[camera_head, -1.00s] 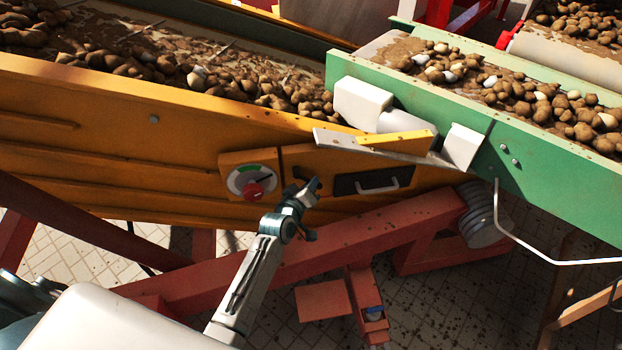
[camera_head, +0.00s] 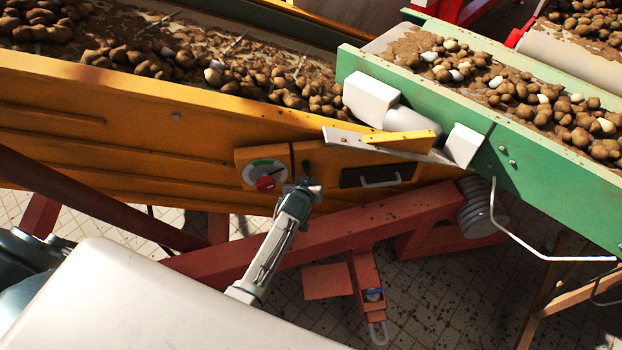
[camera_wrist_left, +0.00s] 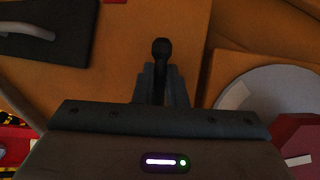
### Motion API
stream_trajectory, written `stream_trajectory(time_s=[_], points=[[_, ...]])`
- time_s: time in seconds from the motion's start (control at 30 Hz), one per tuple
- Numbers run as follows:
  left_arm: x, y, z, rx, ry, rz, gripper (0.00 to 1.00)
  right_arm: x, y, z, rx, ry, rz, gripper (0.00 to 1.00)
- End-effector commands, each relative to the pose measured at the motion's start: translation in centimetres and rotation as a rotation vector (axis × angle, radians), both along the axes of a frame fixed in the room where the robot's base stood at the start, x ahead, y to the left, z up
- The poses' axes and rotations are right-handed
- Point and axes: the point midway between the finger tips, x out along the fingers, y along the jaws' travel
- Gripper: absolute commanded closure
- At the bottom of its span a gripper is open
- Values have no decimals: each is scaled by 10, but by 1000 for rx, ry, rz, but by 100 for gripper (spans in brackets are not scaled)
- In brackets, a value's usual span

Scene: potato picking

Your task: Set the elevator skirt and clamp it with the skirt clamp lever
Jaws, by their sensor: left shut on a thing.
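The skirt clamp lever (camera_wrist_left: 161,48) is a small dark lever with a round knob end, on the orange elevator side between the dial and a black panel. It also shows in the head view (camera_head: 306,166). My left gripper (camera_wrist_left: 160,85) is shut on it in the wrist view; in the head view the gripper (camera_head: 303,184) is at the lever, partly hiding it. What seems to be the elevator skirt, a grey strip with a yellow bar (camera_head: 400,137), lies slanted at the top edge where the elevator meets the green conveyor. My right gripper is not in view.
Left of the lever is a dial with a red knob (camera_head: 265,183). Right is a black panel with a metal handle (camera_head: 380,181). A red beam (camera_head: 420,212) runs below. A bent white rod (camera_head: 550,258) hangs from the green conveyor (camera_head: 515,180). Potatoes lie on both belts.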

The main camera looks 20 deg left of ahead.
Motion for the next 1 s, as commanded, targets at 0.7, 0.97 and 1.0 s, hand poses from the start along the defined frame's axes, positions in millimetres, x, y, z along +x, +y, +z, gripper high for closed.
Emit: stream_trajectory(time_s=[0.7, 0.97, 1.0], points=[[-4, 5, -1, 102, 60, 0, 100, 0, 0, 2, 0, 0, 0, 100], [-3, 5, -1, 101, 59, 0, 67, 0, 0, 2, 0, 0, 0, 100], [-3, 5, -1, 101, 59, 0, 67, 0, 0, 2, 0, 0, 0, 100]])
